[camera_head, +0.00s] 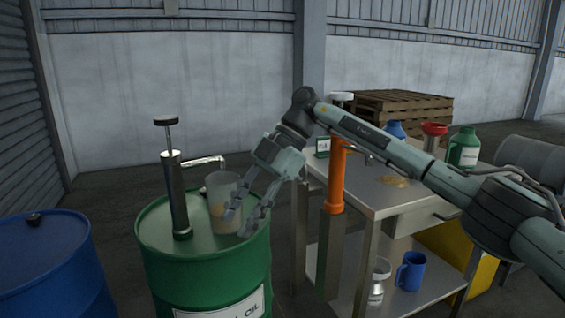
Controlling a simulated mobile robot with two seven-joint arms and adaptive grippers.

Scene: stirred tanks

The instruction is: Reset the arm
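My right arm comes in from the right, and its gripper (238,222) hangs over the green drum (163,262). Its two fingers are apart with nothing seen between them. A clear beaker (216,197) with some tan content stands upright on the drum top, just left of the fingers. One finger overlaps the beaker's right edge in the picture; I cannot tell whether they touch. A metal hand pump (177,195) with a dark knob stands on the drum, its spout pointing toward the beaker. My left gripper is not in view.
A steel table (378,208) stands right of the drum, with a blue bottle (395,131), a red funnel (434,130) and a green bottle (464,149). A blue mug (411,271) sits on its lower shelf. A blue drum (50,270) is at left; pallets (402,112) lie behind.

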